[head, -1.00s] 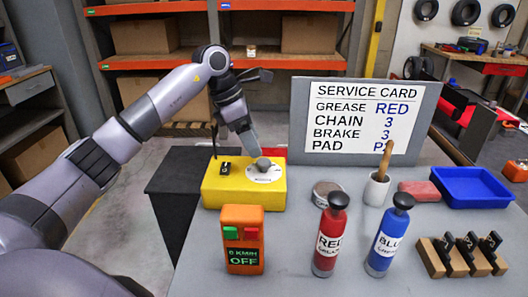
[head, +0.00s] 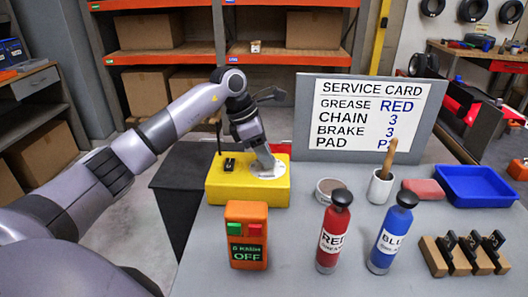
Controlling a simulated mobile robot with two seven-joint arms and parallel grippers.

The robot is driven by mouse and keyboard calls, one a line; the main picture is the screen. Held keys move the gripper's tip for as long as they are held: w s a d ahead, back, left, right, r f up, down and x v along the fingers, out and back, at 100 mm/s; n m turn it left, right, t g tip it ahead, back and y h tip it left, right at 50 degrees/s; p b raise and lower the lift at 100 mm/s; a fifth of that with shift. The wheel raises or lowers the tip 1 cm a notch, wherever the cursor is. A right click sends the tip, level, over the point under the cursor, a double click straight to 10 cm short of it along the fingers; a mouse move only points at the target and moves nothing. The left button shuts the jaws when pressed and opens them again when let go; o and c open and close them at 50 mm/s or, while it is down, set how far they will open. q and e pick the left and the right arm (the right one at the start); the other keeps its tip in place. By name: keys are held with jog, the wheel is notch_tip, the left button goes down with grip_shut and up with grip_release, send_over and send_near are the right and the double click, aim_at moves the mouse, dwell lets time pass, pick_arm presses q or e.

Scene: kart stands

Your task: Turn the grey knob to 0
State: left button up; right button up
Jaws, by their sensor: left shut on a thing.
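The yellow box (head: 230,192) stands on the grey table, with a white round dial (head: 279,172) on its top right and a small black switch (head: 230,164) on its top left. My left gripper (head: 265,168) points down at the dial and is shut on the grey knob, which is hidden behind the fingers. The dial's marks are too small to read and partly covered. My right gripper is not in view.
An orange control box (head: 246,236) reading OFF stands in front of the yellow box. A service card board (head: 365,115) stands behind. A red bottle (head: 332,232), a blue bottle (head: 390,234), a cup (head: 380,187) and a blue tray (head: 476,187) are to the right.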

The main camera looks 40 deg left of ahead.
pick_arm(q)
jog(key=shift+n, duration=0.3)
jog(key=n+y, duration=0.1)
jog(key=n, duration=0.2)
jog(key=shift+s+d+t, duration=0.1)
jog(key=shift+d+t, duration=0.05)
jog(key=shift+t, duration=0.25)
jog(key=n+y, duration=0.1)
jog(key=n, duration=0.3)
jog(key=shift+d+t, duration=0.15)
jog(key=shift+t, duration=0.25)
jog(key=n+y, duration=0.2)
jog(key=n, duration=0.2)
jog(key=shift+d+n, duration=0.15)
jog(key=shift+n, duration=0.15)
jog(key=shift+d+n+g+y+b, duration=0.1)
jog(key=shift+n+g+y+b, duration=0.45)
jog(key=shift+n, duration=1.05)
jog(key=shift+r+n+t+y, duration=0.1)
jog(key=shift+n+t+y, duration=0.15)
jog(key=shift+n, duration=0.05)
jog(key=o, duration=1.1)
jog(key=shift+c, duration=0.2)
